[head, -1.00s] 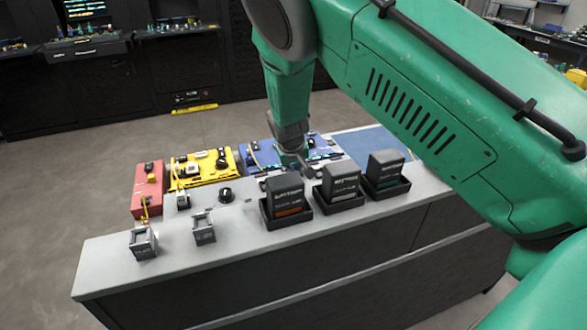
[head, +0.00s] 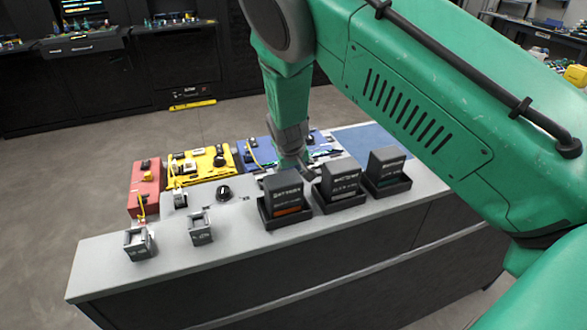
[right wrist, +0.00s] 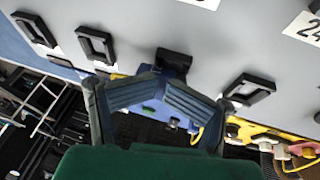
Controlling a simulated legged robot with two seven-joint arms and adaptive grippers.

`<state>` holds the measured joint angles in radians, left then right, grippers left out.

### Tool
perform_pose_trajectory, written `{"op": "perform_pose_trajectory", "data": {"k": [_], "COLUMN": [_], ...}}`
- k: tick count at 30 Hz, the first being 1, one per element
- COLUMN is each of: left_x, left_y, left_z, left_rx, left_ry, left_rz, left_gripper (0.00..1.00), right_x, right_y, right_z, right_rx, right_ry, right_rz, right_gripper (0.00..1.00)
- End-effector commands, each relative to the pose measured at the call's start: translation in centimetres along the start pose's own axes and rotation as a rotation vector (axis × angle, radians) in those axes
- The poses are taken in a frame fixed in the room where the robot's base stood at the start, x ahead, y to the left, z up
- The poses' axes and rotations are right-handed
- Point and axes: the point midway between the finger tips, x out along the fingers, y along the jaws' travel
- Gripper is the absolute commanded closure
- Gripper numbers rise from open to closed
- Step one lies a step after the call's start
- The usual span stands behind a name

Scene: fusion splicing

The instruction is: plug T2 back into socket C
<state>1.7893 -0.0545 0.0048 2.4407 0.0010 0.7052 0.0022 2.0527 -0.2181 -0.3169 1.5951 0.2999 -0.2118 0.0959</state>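My right gripper (head: 291,170) hangs low over the counter, behind the left battery and in front of the blue board (head: 257,157). In the right wrist view its two grey-blue fingers (right wrist: 157,82) slant inward towards each other. A black piece (right wrist: 173,62) and some blue show at and beyond their tips. I cannot tell whether the fingers hold anything. I cannot make out any T2 or socket C marking. Black rectangular frames show on the grey surface in the right wrist view, to the left (right wrist: 97,45) and right (right wrist: 250,90) of the fingers. My left gripper is not in view.
Three dark batteries (head: 284,193) (head: 340,180) (head: 386,167) stand in black trays along the counter (head: 110,270). Two small grey holders (head: 138,242) (head: 201,228) stand at the left. A red box (head: 146,187), a yellow board (head: 218,166) and a black knob (head: 223,193) lie behind.

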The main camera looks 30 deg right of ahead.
Motion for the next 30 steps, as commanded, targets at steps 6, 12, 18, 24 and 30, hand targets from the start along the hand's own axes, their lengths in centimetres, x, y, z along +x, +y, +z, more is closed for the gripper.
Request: {"op": "perform_pose_trajectory", "data": {"k": [6,12,18,24,30], "left_x": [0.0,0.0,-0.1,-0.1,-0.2], "left_y": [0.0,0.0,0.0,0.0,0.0], "left_z": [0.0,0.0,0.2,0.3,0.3], "left_rx": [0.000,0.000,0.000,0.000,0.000], "left_ry": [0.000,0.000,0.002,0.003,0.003], "left_rz": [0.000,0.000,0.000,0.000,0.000], "left_gripper": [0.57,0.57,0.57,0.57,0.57], "right_x": [-0.2,-0.2,-0.7,-4.1,-8.4], "right_y": [0.0,0.0,0.0,0.0,-0.1], "right_z": [0.1,-0.1,-0.3,-0.3,-0.2], "right_rx": [-0.001,-0.001,0.000,0.000,-0.002], "right_ry": [0.002,0.005,0.008,0.012,0.011], "right_rz": [0.002,0.002,0.001,0.002,0.003], "right_gripper": [0.71,0.71,0.71,0.71,0.71]}}
